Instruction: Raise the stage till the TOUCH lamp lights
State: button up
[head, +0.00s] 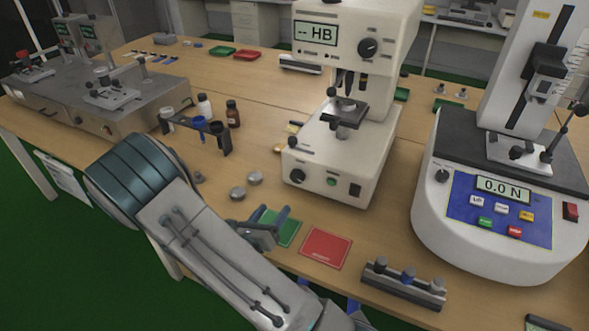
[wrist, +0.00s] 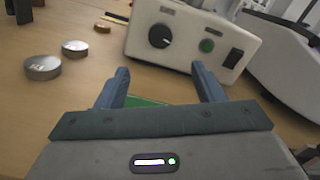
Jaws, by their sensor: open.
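The white hardness tester (head: 330,150) stands mid-bench, its display (head: 316,33) reading "-- HB". Its dark stage (head: 347,114) sits on a post below the indenter; a small gap seems to show, but the contact area is too small to judge. A black knob (head: 297,176) is on the base's front left, also large in the wrist view (wrist: 160,36). A green round button or lamp (head: 331,182) is right of it; no TOUCH label is readable. My gripper (head: 266,219) is open and empty, in front of the base. In the wrist view its fingertips (wrist: 160,70) point toward the knob, apart from it.
Two metal discs (head: 246,187) lie left of the tester. Green (head: 280,228) and red (head: 326,248) mats lie in front. A small rack (head: 404,286) stands front right, the force tester (head: 500,210) at right.

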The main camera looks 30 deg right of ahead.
aim_at(296, 179)
jog(key=p+x, duration=0.1)
jog(key=x, duration=1.3)
jog(key=shift+a, duration=0.1)
jog(key=c, duration=1)
